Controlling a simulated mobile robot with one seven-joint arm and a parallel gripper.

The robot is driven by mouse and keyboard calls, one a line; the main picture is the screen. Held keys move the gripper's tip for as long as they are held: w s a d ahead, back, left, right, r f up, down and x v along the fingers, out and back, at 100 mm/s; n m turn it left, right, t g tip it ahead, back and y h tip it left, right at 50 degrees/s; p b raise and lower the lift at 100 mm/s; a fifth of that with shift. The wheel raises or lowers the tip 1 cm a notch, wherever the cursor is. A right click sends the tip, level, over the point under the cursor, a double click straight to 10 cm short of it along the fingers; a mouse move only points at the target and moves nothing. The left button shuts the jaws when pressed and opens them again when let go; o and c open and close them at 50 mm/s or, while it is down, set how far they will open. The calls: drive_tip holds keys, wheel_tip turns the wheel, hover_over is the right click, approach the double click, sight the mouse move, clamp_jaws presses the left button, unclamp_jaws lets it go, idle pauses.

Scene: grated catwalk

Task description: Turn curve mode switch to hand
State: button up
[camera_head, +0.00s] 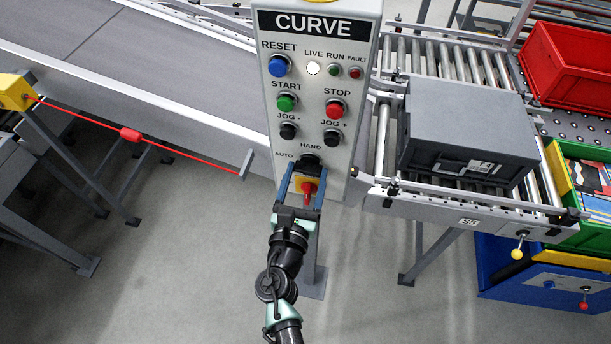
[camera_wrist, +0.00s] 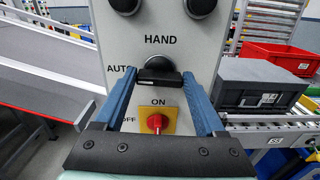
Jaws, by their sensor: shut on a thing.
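The curve mode switch (camera_head: 310,159) is a black knob low on the grey CURVE panel (camera_head: 352,60). In the wrist view the switch (camera_wrist: 158,68) has a bar lying nearly level, with AUTO to its left and HAND above it. My gripper (camera_head: 307,168) reaches up from below with its blue fingers on either side of the knob. In the wrist view my gripper (camera_wrist: 159,76) is shut on the knob's bar, one fingertip at each end. The fingertips hide the ends of the bar.
A red switch on a yellow plate (camera_wrist: 171,121), marked ON and OFF, sits just below between my fingers. JOG buttons (camera_head: 289,131) are close above. A roller conveyor with a grey box (camera_head: 465,115) stands at right, and a belt conveyor (camera_head: 150,60) at left.

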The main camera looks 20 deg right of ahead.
drive_tip(key=m+b, duration=0.2)
drive_tip(key=m, duration=0.1)
drive_tip(key=m+b, duration=0.1)
drive_tip(key=b, duration=0.1)
drive_tip(key=shift+f+m, duration=0.25)
drive_tip(key=shift+m, duration=0.15)
drive_tip(key=shift+s+d+m+b, duration=0.1)
drive_tip(key=shift+m+b, duration=2.35)
drive_tip(key=shift+m, duration=0.7)
drive_tip(key=shift+d+m+b, duration=0.1)
drive_tip(key=shift+m+b, duration=2.3)
drive_tip(key=shift+m, duration=0.75)
drive_tip(key=o, duration=1.3)
drive_tip(key=shift+s, duration=0.1)
